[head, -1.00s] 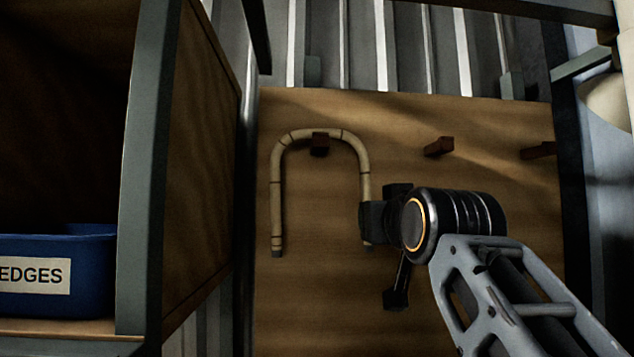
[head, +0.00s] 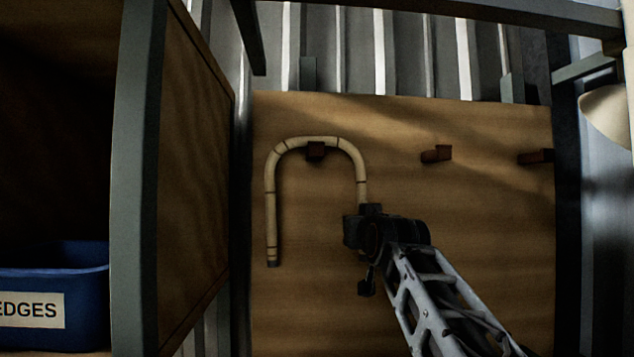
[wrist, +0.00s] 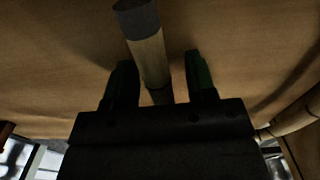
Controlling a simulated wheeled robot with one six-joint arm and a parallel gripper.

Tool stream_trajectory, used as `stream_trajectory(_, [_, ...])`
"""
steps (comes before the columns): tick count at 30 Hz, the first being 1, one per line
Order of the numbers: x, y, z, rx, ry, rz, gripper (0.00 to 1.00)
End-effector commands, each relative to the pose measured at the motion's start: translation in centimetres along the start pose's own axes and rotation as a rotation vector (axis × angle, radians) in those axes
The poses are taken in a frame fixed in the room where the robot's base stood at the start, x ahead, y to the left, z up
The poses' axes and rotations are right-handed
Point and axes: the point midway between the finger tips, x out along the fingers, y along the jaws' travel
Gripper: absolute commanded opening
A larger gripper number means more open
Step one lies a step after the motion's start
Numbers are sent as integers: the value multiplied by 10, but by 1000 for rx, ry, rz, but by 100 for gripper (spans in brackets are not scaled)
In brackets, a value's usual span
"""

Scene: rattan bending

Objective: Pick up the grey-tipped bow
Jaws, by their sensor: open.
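The bow (head: 318,140) is a pale cane bent into an upside-down U with dark bands. It hangs over a dark peg (head: 315,152) on the wooden board. The lower end of its left leg is dark grey; its right leg's end is hidden behind my gripper (head: 360,228) in the head view. In the wrist view, one bow leg (wrist: 150,60) with a grey tip runs between the two fingers of my gripper (wrist: 160,78). The fingers are open, with a gap visible on each side of the leg. The other leg shows at lower right.
Two empty pegs, a middle one (head: 436,154) and a right one (head: 536,157), stick out of the board (head: 480,250). A wooden cabinet (head: 190,180) stands close on the left, with a blue labelled bin (head: 80,275) inside. Corrugated metal (head: 380,45) rises behind the board.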

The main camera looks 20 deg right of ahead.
Motion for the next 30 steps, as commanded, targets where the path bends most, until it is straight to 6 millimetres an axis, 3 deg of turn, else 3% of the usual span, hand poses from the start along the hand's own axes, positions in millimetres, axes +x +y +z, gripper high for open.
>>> stream_trajectory(11, [8, 0, 0, 0, 1, 0, 51])
stream_trajectory(27, [8, 0, 0, 0, 1, 0, 0])
stream_trajectory(30, [8, 0, 0, 1, 2, 0, 0])
